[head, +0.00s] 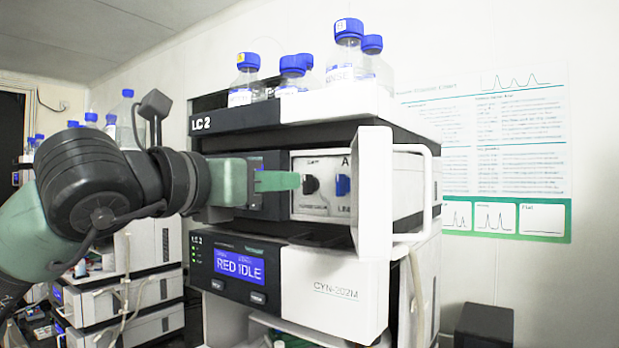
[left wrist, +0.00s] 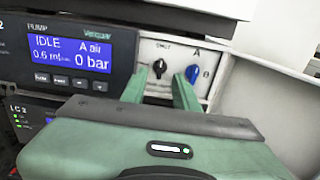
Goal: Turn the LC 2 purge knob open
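The LC 2 stack has a pump module with a white recessed panel (head: 325,160). On this panel sits a black knob (head: 311,184) with small lettering above it, which also shows in the left wrist view (left wrist: 160,68). My left gripper (head: 297,181) reaches in from the left, its tips just in front of the knob. In the left wrist view its two green fingers (left wrist: 161,80) stand apart, one on each side of the knob, with a gap; contact cannot be told. The lettering above the knob seems to read SHUT. My right gripper is in neither view.
A blue knob (head: 343,185) sits just right of the black one. An open white door (head: 372,190) stands out on the panel's right. The pump display (left wrist: 72,52) reads IDLE, 0 bar. Blue-capped bottles (head: 348,55) stand on top. A lower module (head: 335,290) sits below.

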